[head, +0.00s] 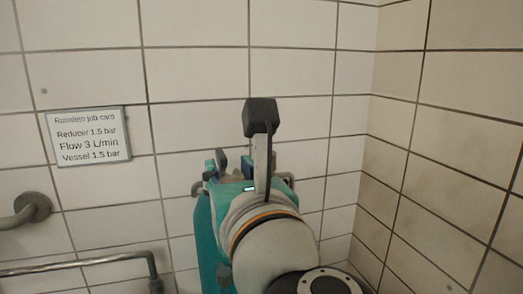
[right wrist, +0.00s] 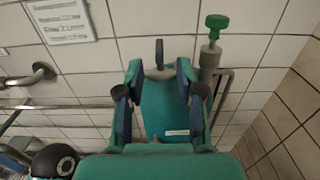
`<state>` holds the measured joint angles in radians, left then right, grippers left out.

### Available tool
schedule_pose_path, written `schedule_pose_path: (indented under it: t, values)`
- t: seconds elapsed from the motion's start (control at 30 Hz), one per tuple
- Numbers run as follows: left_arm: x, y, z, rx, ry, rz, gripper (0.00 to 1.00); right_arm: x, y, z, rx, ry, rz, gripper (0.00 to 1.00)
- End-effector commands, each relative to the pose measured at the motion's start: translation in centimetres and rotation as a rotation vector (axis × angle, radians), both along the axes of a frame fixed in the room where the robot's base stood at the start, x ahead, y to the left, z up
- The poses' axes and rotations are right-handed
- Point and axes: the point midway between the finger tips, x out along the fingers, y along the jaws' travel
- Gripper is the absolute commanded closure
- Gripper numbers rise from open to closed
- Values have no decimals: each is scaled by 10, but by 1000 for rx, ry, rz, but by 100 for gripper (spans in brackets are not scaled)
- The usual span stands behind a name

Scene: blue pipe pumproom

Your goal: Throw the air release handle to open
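My right gripper (right wrist: 159,68) is open in the right wrist view, its two teal fingers with blue pads spread apart. A dark grey upright lever (right wrist: 160,52), which looks like the air release handle, stands between and just beyond the fingertips. A teal body (right wrist: 163,103) with a small white label lies below it, between the fingers. I cannot tell whether either finger touches the lever. In the head view my right gripper (head: 238,168) is largely hidden behind my wrist and its dark camera block. My left gripper is in neither view.
A green-capped fitting (right wrist: 217,23) on a grey stem stands close to the right of the fingers. A job card (head: 88,136) hangs on the tiled wall. A grey rail (head: 85,262) runs at lower left. A tiled side wall (head: 440,150) bounds the right.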

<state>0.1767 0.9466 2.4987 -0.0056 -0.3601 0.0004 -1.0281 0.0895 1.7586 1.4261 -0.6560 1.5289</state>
Motion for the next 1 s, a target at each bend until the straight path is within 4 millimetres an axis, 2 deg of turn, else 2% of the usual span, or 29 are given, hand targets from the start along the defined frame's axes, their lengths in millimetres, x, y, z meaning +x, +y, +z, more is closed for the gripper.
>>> schedule_pose_path:
  t: [0.1,0.3,0.5,0.77,1.0]
  values:
    - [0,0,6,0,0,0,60,24,10,1,-2,2,-1,64]
    - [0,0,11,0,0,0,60,50,21,1,0,1,0,64]
    - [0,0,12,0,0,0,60,60,26,0,0,0,3,64]
    - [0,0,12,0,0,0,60,60,27,0,0,0,3,64]
    - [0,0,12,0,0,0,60,60,27,0,0,0,3,100]
